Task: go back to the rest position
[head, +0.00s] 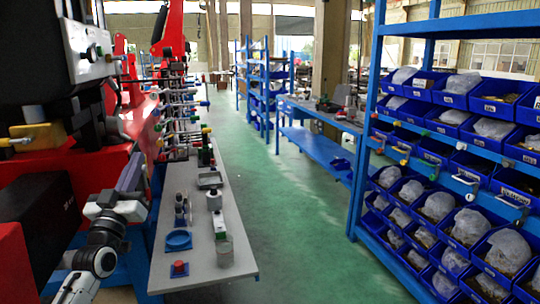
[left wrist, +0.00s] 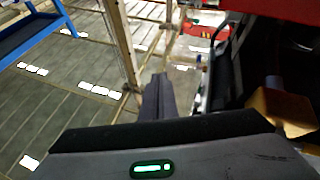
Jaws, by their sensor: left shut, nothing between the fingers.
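My left gripper (head: 133,172) is at the lower left of the head view, raised beside the left edge of a narrow grey table (head: 217,262). Its dark fingers are together, with nothing between them. My left forearm comes up from the bottom edge of the head view. My right gripper does not show in either view.
Red machinery (head: 45,215) stands close on the left. Blue shelves with bins (head: 440,205) stand right. The green aisle (head: 300,225) between is clear.

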